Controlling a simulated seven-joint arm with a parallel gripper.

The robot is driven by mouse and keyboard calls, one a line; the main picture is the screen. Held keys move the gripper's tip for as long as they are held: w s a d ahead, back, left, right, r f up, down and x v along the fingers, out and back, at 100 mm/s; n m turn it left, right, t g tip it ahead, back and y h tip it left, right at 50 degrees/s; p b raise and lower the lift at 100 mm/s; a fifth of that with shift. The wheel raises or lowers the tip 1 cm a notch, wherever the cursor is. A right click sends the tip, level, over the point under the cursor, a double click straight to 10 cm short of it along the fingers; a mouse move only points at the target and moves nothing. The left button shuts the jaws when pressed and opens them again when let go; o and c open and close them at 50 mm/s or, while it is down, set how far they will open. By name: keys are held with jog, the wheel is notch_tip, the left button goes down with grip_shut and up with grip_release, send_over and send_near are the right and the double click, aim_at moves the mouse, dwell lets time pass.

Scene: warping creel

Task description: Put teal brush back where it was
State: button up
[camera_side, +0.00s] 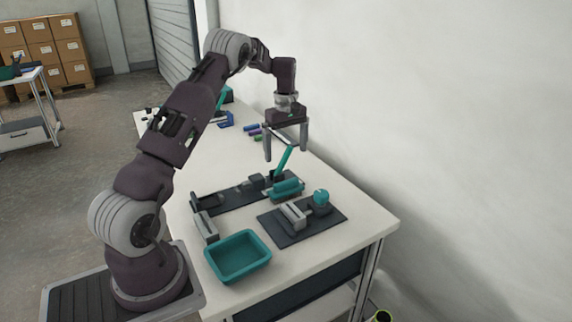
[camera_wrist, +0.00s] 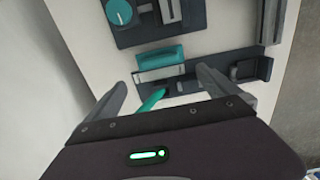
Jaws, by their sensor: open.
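A slim teal rod (camera_side: 283,162), which may be the brush's handle, leans upward from the dark rail (camera_side: 232,196) on the bench. A teal block (camera_side: 287,187) with a pale grey lower strip lies beside the rail; I cannot tell which of the two is the brush. In the wrist view the rod (camera_wrist: 153,99) and the block (camera_wrist: 160,57) both show. My gripper (camera_side: 286,145) is open above them, pointing down, with the rod's upper end between or just below its fingers. The gripper body hides the rod's near end in the wrist view.
A dark plate (camera_side: 330,224) with a teal knob (camera_side: 321,197) and grey block stands near the right bench edge. A teal tray (camera_side: 238,272) sits at the front, beside a grey block (camera_side: 206,228). Small coloured pieces (camera_side: 252,128) lie farther back. The wall runs close along the right.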

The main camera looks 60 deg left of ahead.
jog(key=s+d+r+m+t, duration=0.1)
jog(key=s+d+r+m, duration=0.3)
jog(key=d+r, duration=0.55)
jog(key=s+d+r+m+t, duration=0.2)
jog(key=s+d+r+m, duration=0.2)
jog(key=d+r, duration=0.6)
jog(key=s+d+f+m+t, duration=0.1)
jog(key=s+d+m, duration=0.4)
jog(key=s, duration=0.5)
jog(key=s+d+f+m+t, duration=0.1)
jog(key=s+d+m, duration=0.4)
jog(key=s+d, duration=0.3)
jog(key=s, duration=0.3)
jog(key=shift+f+t, duration=0.3)
jog(key=shift+w, duration=0.1)
